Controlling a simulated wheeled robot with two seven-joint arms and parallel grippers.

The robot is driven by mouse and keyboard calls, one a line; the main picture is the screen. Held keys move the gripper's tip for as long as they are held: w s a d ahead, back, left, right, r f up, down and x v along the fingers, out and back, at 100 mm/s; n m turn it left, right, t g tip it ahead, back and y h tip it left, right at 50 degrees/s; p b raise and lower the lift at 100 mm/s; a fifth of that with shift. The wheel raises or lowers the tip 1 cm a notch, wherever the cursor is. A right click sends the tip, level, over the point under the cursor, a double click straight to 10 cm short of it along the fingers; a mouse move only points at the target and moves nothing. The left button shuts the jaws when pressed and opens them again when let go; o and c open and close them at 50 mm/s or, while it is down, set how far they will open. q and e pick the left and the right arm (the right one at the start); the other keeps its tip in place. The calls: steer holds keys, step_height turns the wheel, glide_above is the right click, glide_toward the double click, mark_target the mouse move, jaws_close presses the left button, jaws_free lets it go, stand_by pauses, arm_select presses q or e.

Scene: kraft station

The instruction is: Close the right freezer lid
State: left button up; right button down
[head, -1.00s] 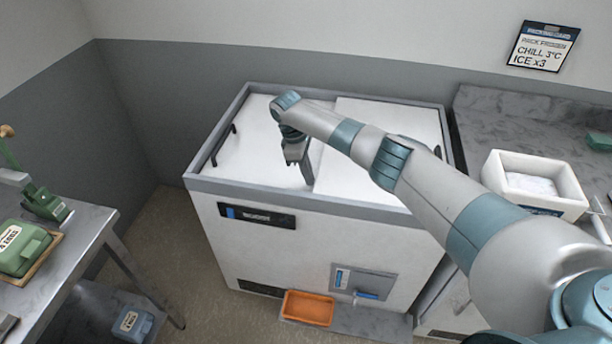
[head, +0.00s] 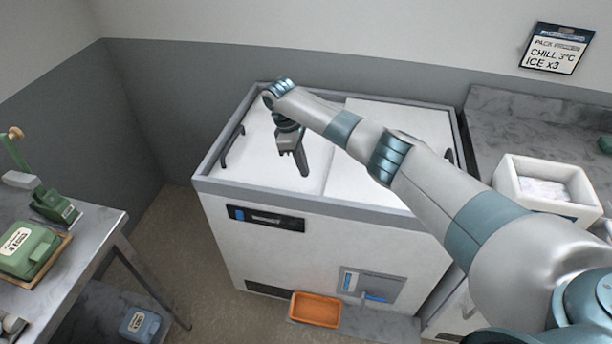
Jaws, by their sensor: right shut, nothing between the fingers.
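The white chest freezer (head: 320,245) stands in the middle, with a grey rim around its top. Its right lid (head: 385,180) is a white panel on the right half, partly hidden behind my right arm. A dark handle (head: 449,156) shows at its right edge. The left lid (head: 255,165) covers the left half and has a dark handle (head: 232,145) at its left edge. Both halves look covered. My right gripper (head: 304,172) is shut and empty, pointing down over the left lid near the seam. I cannot tell whether it touches the lid. My left gripper is not in view.
A counter with an open white foam box (head: 545,209) stands to the right. A metal table (head: 95,235) with a green case (head: 25,250) is at the left. An orange bin (head: 315,309) sits low in front of the freezer. Bare floor lies between table and freezer.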

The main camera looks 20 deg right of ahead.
steer(key=b+v, duration=0.2)
steer(key=v, duration=0.4)
steer(key=shift+w+a, duration=0.1)
steer(key=shift+a, duration=0.05)
stand_by(0.3)
